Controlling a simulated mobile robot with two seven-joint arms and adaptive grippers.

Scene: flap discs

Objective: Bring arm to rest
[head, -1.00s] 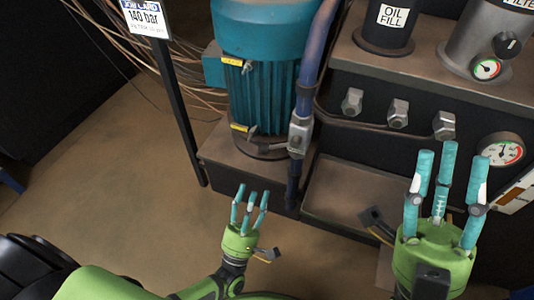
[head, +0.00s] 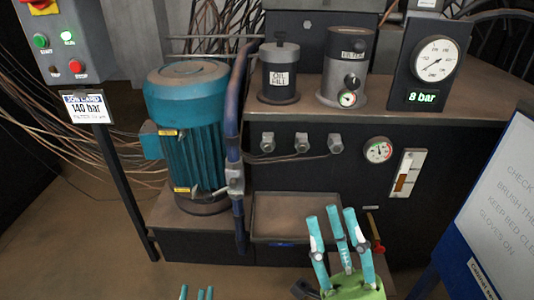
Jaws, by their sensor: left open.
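My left gripper (head: 196,291) shows only as teal fingertips at the bottom edge of the head view, left of centre. They stand apart, and the rest of that hand and arm is below the picture. My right gripper (head: 331,216) is at the lower middle right, with a green palm and three teal fingers pointing up. Its fingers are spread and nothing shows between them.
A teal motor (head: 191,130) with a pipe (head: 236,120) stands left of the dark cabinet (head: 285,165). A shallow tray (head: 262,238) juts from its front. A control box (head: 58,45) is upper left; a white sign board (head: 497,200) stands at right. Floor shows at lower left.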

